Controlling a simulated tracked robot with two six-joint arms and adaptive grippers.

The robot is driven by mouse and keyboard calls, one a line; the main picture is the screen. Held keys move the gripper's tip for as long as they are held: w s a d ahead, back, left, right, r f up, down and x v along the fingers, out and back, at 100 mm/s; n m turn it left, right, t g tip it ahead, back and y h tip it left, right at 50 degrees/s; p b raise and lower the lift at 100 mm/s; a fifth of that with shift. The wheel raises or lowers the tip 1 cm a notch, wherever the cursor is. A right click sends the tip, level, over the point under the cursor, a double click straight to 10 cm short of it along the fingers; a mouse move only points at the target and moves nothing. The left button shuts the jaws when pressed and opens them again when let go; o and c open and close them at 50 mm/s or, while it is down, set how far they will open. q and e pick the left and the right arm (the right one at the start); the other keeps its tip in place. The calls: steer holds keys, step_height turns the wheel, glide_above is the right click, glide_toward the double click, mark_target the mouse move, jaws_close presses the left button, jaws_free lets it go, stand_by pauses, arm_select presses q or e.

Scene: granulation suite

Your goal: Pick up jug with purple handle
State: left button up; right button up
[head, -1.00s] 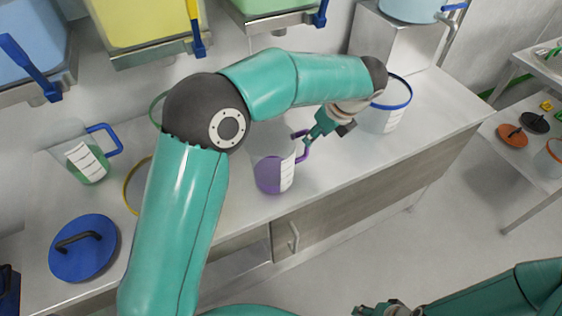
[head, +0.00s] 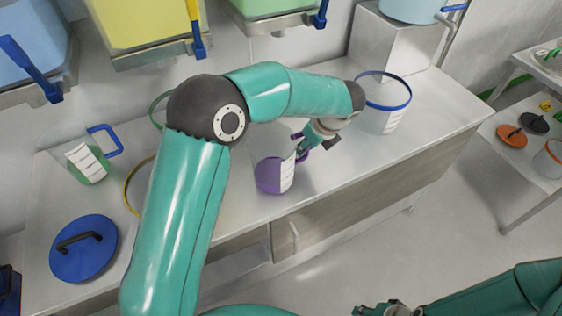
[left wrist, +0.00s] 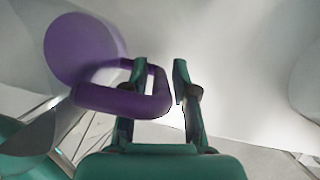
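The jug with the purple handle (head: 271,180) stands on the steel counter, clear-walled, with purple low inside and a white label. In the left wrist view the purple handle (left wrist: 122,100) loops by the open fingers of the left gripper (left wrist: 160,72). One finger is within the loop and the other outside, with a gap beside the handle bar. My right gripper (head: 378,309) is at the bottom edge, partly cut off.
A yellow ring (head: 133,190) shows partly behind my left arm. Coloured bins (head: 150,22) hang above the back. The counter's right part is mostly clear.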

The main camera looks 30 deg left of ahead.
arm_select(q)
jaws_close()
steer(key=shift+r, duration=0.15)
